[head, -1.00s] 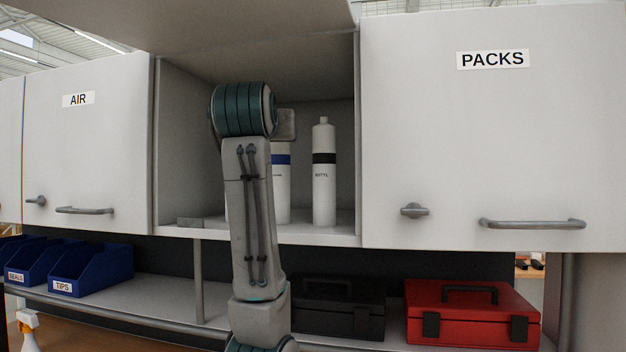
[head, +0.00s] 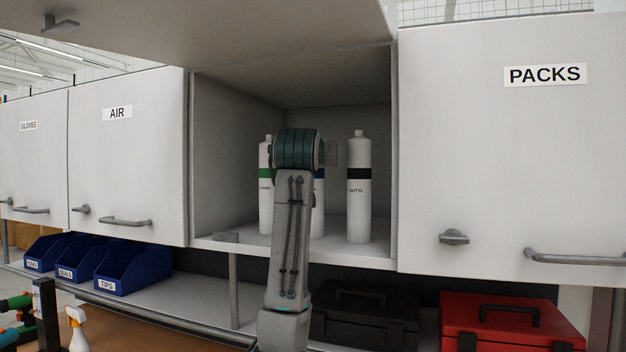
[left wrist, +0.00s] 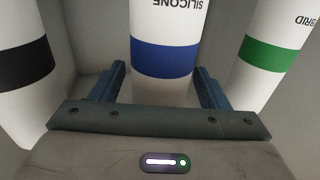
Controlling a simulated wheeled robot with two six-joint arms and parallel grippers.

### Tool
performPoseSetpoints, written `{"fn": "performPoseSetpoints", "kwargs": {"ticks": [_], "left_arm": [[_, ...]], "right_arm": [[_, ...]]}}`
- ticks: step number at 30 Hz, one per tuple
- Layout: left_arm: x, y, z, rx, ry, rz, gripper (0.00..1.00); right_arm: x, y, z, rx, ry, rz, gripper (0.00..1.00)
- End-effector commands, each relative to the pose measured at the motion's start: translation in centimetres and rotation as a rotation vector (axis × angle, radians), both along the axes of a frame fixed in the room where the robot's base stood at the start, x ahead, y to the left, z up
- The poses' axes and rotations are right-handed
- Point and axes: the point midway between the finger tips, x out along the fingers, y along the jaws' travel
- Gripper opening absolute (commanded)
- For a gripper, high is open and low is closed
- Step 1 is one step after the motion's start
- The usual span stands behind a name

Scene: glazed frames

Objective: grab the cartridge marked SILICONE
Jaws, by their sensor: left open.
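The SILICONE cartridge is white with a blue band (left wrist: 166,57); its name reads upside down in the left wrist view. It stands upright in the open cabinet, and in the head view (head: 319,205) my left arm hides most of it. My left gripper (left wrist: 160,70) is open, with one finger to each side of this cartridge in the picture. Narrow gaps show beside both fingertips; how deep it sits between them I cannot tell. In the head view the fingers are hidden behind the arm. My right gripper is not in view.
A black-banded cartridge (head: 359,195) and a green-banded one (head: 265,190) stand close on either side. The raised door (head: 230,35) is overhead. The closed PACKS door (head: 500,160) bounds the right.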

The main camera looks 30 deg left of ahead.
Motion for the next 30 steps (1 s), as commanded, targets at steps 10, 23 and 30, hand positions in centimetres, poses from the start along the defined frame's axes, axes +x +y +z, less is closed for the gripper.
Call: {"fn": "performPoseSetpoints", "kwargs": {"ticks": [10,23,30], "left_arm": [[0.72,0.32,-0.10,-0.001,0.000,-0.001,0.65],[0.65,0.32,0.02,0.000,-0.002,0.000,0.00],[0.66,0.32,0.06,0.000,-0.002,0.000,0.00]], "right_arm": [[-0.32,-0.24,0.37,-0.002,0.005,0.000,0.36],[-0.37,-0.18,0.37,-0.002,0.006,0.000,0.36],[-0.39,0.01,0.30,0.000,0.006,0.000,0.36]]}}
